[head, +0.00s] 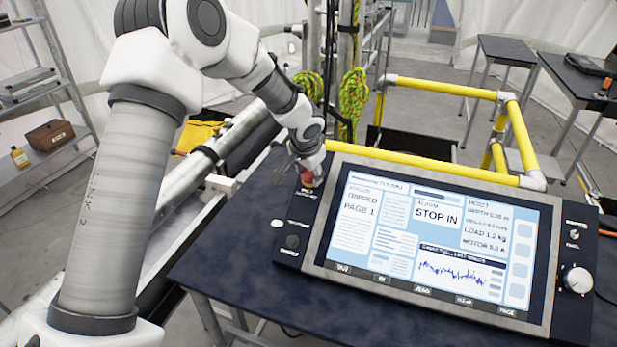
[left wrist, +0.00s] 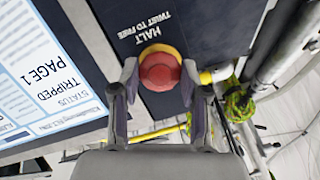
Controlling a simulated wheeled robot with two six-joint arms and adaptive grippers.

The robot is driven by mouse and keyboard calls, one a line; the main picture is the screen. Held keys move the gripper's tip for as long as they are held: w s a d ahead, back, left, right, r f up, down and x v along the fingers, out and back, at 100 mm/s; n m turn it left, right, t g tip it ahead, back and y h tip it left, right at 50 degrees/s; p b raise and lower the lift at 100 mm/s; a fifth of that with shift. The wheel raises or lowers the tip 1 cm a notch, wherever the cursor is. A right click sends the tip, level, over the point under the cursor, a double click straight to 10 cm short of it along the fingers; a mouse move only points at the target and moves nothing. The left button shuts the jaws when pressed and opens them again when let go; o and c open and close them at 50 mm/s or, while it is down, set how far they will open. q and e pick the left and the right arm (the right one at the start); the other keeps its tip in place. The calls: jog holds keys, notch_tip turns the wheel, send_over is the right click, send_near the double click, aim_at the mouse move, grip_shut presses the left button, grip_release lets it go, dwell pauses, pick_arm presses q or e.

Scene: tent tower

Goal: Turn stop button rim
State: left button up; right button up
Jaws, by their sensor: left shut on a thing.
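The red stop button (left wrist: 160,72) sits on a yellow ring on the dark panel, beside a label reading "HALT TWIST TO FREE" in the left wrist view. In the head view the red button (head: 307,178) shows at the console's upper left, partly covered by my left gripper (head: 305,162). In the left wrist view the two fingers of my left gripper (left wrist: 160,88) stand on either side of the button and are closed on its rim. The console screen (head: 430,235) reads "TRIPPED", "PAGE 1" and "STOP IN". My right gripper is in neither view.
A white knob (head: 578,280) is on the console's right side. A yellow rail (head: 430,162) runs behind the console. Metal poles with green rope (head: 354,95) stand behind the button. The dark table (head: 235,260) is bare left of the console.

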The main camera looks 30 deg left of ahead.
pick_arm(q)
jog(key=shift+f+m+b, duration=0.2)
jog(key=shift+m+b, duration=0.6)
jog(key=shift+m, duration=0.3)
jog(key=shift+r+m+y+b, duration=0.15)
jog(key=shift+m+y+b, duration=0.35)
jog(key=shift+m, duration=0.3)
jog(key=o, duration=1.1)
jog(key=shift+d, duration=0.1)
jog(key=shift+o, duration=0.2)
jog(key=shift+w, duration=0.1)
jog(key=v, duration=1.2)
